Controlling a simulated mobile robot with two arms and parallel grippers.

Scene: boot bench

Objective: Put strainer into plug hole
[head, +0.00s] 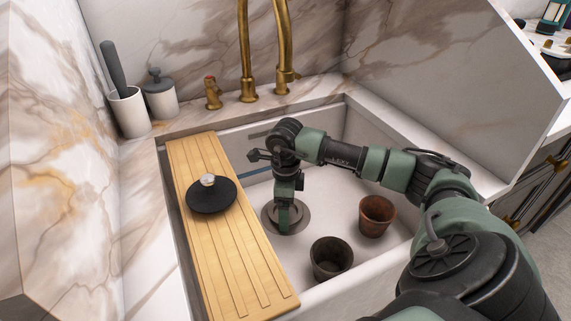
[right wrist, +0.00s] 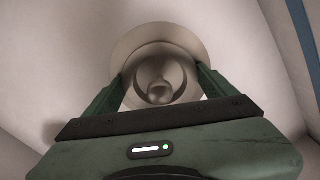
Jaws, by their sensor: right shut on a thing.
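My right gripper (head: 285,226) reaches down into the sink over the metal plug hole (head: 301,215). In the right wrist view, my right gripper (right wrist: 161,80) has one finger on each side of the round strainer (right wrist: 160,91), which has a small knob in its middle, and is shut on it. The wide flange of the plug hole (right wrist: 160,32) shows around and behind the strainer. I cannot tell whether the strainer is fully seated or slightly above the hole. In the head view the gripper hides the strainer. My left gripper is not in view.
A wooden board (head: 228,225) lies across the sink's left side, with a black lid (head: 212,198) on it. Two pots, a dark one (head: 331,258) and a brown one (head: 376,215), stand in the white sink (head: 325,205). Brass taps (head: 247,80) rise behind.

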